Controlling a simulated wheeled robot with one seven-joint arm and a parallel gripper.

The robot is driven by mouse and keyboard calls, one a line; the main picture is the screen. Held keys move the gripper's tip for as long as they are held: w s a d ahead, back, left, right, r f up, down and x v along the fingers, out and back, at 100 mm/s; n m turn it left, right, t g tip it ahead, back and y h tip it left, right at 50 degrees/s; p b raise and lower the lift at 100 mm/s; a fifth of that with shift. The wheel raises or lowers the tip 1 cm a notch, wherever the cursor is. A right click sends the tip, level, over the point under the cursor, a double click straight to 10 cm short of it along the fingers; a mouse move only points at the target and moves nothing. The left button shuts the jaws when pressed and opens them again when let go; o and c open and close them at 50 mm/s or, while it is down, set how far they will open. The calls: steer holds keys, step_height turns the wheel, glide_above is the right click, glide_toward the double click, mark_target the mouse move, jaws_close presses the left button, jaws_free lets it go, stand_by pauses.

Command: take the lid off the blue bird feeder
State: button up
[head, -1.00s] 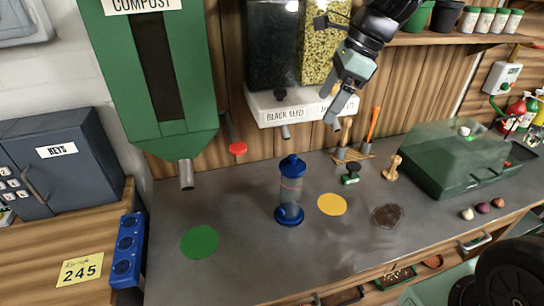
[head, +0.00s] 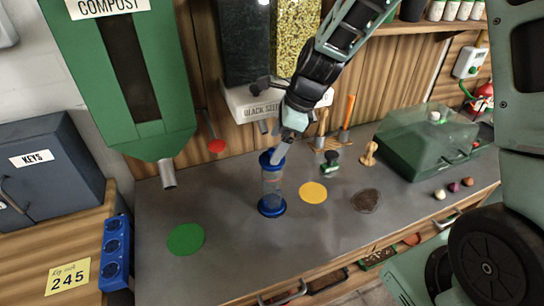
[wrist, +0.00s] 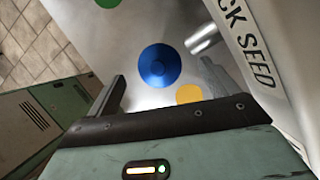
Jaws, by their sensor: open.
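The blue bird feeder (head: 272,186) stands upright on the grey bench, a clear tube with a blue base and a blue lid (head: 271,160) on top. In the wrist view the round blue lid (wrist: 159,66) shows from above, beyond the fingers and between their lines. My gripper (head: 279,153) is open and points down at the lid, close above it. The fingers partly cover the lid's top in the head view. I cannot tell whether they touch it. In the wrist view my gripper (wrist: 165,90) has nothing between its fingers.
The black seed dispenser (head: 250,103) hangs close behind my gripper. The green compost hopper (head: 120,90) is at the left. A green disc (head: 186,239) and a yellow disc (head: 313,192) lie flat on the bench. A green propagator box (head: 425,145) stands at the right. The bench's front is clear.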

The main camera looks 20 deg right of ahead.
mark_target(273, 150)
steer(key=shift+p+x, duration=0.3)
steer(key=shift+x, duration=1.5)
steer(key=shift+s, duration=0.2)
steer(key=c, duration=1)
steer(key=shift+c, duration=0.2)
